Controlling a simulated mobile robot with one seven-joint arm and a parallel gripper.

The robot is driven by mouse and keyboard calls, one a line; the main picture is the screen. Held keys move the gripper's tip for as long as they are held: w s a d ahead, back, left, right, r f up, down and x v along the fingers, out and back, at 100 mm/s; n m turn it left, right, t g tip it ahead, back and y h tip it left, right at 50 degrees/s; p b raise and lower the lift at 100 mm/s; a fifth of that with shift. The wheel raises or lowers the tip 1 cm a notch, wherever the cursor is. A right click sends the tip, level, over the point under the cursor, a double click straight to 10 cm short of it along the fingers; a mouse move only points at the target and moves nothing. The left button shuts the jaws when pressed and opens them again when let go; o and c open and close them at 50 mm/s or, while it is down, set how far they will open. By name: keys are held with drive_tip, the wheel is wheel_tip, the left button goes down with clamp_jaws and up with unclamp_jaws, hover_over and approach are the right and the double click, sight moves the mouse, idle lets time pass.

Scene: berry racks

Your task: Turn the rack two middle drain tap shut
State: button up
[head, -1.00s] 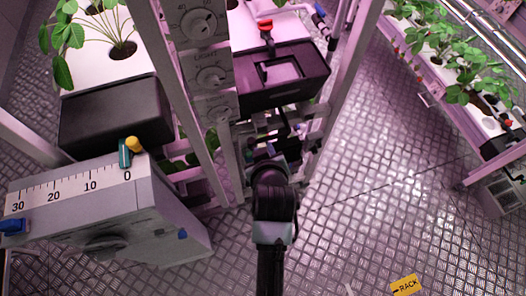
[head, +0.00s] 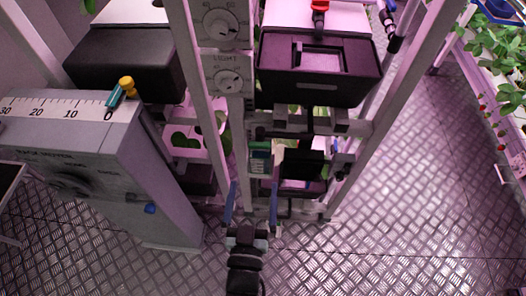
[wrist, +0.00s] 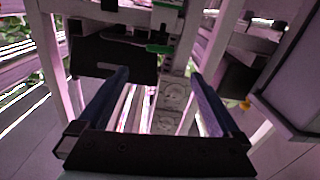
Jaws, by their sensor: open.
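My gripper (head: 252,205) is low in front of the rack in the head view, its two blue fingers spread and nothing between them. In the wrist view my gripper (wrist: 158,75) also shows open, with the rack beyond its fingertips. A green part (head: 260,155) is on the rack just above my fingers in the head view. A green bar-like part (wrist: 160,48) shows beyond the fingers in the wrist view. A small bluish fitting (head: 336,146) is by the right post. I cannot tell which of these, if any, is the middle drain tap.
Dial panels (head: 226,75) are fixed to the rack's front. A black box (head: 318,70) and a red-handled tap (head: 320,5) are above. A grey cabinet (head: 150,160) with a numbered scale stands at left. The metal floor at right is clear.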

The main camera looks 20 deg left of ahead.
drive_tip(key=x, duration=1.1)
drive_tip(key=shift+w, duration=0.25)
drive_tip(key=c, duration=1.4)
drive_tip(key=shift+m+b, duration=0.3)
drive_tip(key=shift+m, duration=0.3)
drive_tip(key=o, duration=1.4)
drive_tip(key=shift+s, duration=0.1)
approach(258, 147)
drive_tip(key=v, duration=0.4)
drive_tip(key=shift+r, duration=0.1)
